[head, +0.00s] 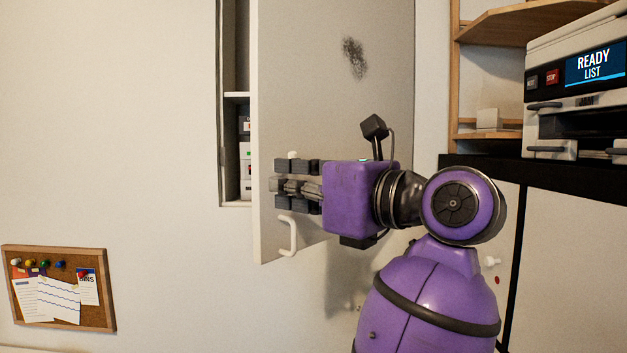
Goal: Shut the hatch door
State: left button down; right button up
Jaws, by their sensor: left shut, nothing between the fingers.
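The grey hatch door (335,80) stands ajar in the wall, with its free edge on the left and a dark smudge on its face. A strip of the hatch opening (236,60) shows to the left of that edge. A white handle (289,235) sits low on the door near the free edge. My left gripper (280,186), on a purple arm, is shut and empty. It is in front of the door's face near the free edge, above the handle. I cannot tell whether the fingers touch the door. My right gripper is out of view.
Inside the opening are a shelf and several small boxes (245,160). A printer (580,95) stands on a dark-topped cabinet at the right, beside a wooden shelf unit (500,25). A cork board (60,290) hangs at lower left. The wall between is bare.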

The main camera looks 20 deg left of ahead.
pick_arm(q)
jog(key=shift+w+a+r, duration=0.1)
jog(key=shift+w+a, duration=0.15)
jog(key=shift+a, duration=0.35)
jog(key=shift+w+a, duration=0.25)
jog(key=shift+a, duration=0.05)
jog(key=shift+w+a, duration=0.1)
jog(key=shift+a, duration=0.05)
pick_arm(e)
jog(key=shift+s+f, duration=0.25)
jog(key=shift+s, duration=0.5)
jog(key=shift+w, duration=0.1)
